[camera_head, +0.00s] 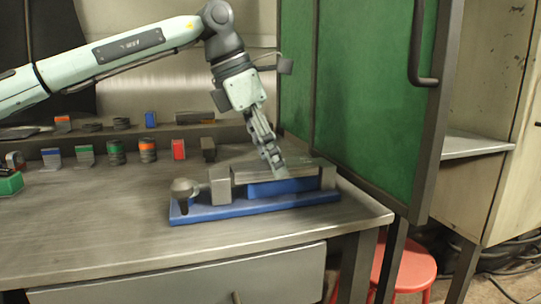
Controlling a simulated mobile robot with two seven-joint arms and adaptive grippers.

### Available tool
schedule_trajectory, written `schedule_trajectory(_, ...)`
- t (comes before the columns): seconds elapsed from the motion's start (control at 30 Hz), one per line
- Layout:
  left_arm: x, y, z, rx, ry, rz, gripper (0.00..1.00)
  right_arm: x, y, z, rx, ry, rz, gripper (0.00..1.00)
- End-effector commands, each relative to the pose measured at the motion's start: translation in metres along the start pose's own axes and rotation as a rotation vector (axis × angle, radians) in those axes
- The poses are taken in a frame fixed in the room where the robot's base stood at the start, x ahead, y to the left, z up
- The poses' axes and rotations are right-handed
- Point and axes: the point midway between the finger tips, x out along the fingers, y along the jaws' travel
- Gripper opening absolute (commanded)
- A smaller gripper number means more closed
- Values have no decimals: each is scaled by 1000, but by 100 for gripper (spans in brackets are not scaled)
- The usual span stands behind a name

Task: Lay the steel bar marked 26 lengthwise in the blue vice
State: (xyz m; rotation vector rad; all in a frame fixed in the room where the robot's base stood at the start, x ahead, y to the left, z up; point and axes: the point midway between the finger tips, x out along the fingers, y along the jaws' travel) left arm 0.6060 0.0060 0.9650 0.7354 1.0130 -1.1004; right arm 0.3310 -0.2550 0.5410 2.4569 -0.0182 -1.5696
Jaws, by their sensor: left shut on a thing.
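The blue vice (255,207) stands near the right end of the workbench, with a grey jaw block at each end and a round grey handle part at its left. A long grey steel bar (250,175) lies level between the two jaw blocks, along the vice's length. No number can be read on it. My left gripper (273,158) reaches down from above and is shut on the bar near its middle. Its fingertips hide part of the bar. I cannot tell whether the bar rests fully on the vice. My right gripper is not in view.
Several small coloured blocks and stacked discs line the back of the workbench (90,215). A green cabinet door (370,90) stands open just right of the vice. A red stool (405,268) is below it. The bench's front left is clear.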

Motion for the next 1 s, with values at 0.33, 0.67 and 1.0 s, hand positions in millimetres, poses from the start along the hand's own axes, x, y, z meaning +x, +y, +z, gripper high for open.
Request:
schedule_trajectory(0.33, -1, 0, 0, 0, -2, 0, 72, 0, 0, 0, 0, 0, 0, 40)
schedule_trajectory(0.67, -5, 0, 0, -1, 0, 0, 72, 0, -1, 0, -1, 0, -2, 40)
schedule_trajectory(1.0, -70, 0, 1, -1, -4, 2, 72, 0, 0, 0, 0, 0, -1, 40)
